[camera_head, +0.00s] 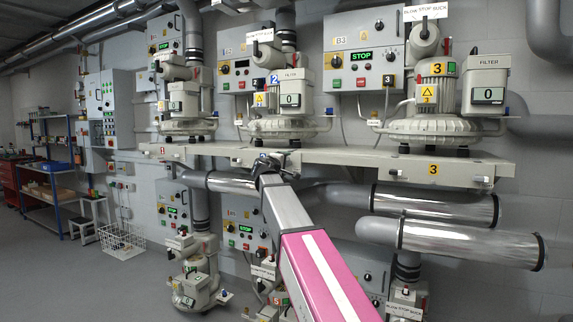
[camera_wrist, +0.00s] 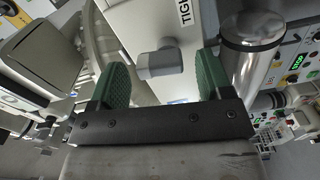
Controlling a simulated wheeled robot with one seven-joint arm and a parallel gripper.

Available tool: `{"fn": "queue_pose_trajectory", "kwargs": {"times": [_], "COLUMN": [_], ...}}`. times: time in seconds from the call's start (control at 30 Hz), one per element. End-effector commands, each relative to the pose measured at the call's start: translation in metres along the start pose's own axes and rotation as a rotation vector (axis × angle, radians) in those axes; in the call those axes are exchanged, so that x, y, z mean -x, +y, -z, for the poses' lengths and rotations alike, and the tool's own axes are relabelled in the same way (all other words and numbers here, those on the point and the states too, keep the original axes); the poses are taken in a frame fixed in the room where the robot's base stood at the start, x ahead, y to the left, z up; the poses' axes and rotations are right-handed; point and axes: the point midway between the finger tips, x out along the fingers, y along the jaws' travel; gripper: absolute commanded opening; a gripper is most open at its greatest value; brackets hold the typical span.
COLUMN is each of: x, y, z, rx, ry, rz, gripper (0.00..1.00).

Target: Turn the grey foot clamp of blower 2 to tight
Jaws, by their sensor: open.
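Blower 2 (camera_head: 280,118) stands on the upper shelf, in the middle of the head view. Its grey foot clamp (camera_wrist: 160,62) shows in the wrist view as a blocky grey lever on a pale plate, beside printed letters reading "TIGH", cut off by the picture edge. My gripper (camera_wrist: 163,80) has two green fingers spread apart, one on each side of the clamp in the picture, with visible gaps. I cannot tell how deep the clamp lies between them. In the head view my gripper (camera_head: 270,163) is at the shelf's front edge below blower 2 and hides the clamp.
The shelf (camera_head: 340,157) runs across the wall. Blower 3 (camera_head: 437,110) stands to the right and blower 1 (camera_head: 187,110) to the left. A shiny pipe (camera_wrist: 250,50) passes close to the right finger in the wrist view. Silver pipes (camera_head: 430,203) run below the shelf.

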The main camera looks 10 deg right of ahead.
Motion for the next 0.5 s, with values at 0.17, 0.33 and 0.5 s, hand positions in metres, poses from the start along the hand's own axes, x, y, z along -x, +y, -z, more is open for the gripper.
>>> {"fn": "queue_pose_trajectory", "kwargs": {"times": [0.17, 0.33, 0.5], "x": [-0.017, -0.021, -0.021], "y": [0.000, 0.000, -0.001], "z": [0.001, 0.000, 0.000], "rx": [0.000, -0.001, -0.001], "ry": [0.001, 0.001, 0.001], "rz": [0.000, 0.001, 0.001], "gripper": [0.72, 0.72, 0.72]}}
